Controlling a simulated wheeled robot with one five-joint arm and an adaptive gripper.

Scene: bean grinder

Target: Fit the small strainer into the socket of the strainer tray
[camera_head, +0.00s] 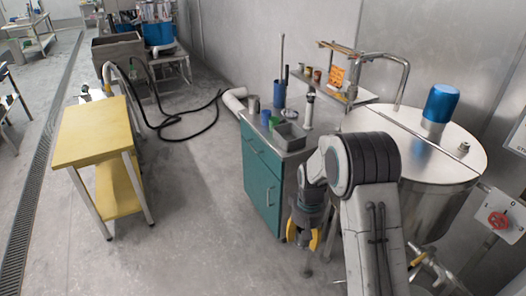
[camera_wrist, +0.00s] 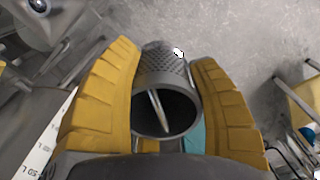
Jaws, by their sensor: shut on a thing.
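My gripper (camera_wrist: 164,56) has two yellow fingers closed on the sides of a grey perforated cylinder, the small strainer (camera_wrist: 160,78). In the wrist view its open round mouth faces the camera, and a thin light rod shows inside it. In the head view my gripper (camera_head: 304,240) hangs low in front of the teal cabinet, pointing down and apart from the counter. The strainer is hard to make out there. I cannot tell for certain which thing is the strainer tray; its socket is not clearly seen.
The teal cabinet (camera_head: 262,183) carries a grey basin (camera_head: 290,137), cups and an upright rod. A shelf (camera_head: 344,94) with small items is behind it. A large steel tank (camera_head: 432,206) stands right. A yellow table (camera_head: 92,134) stands left, with free floor between.

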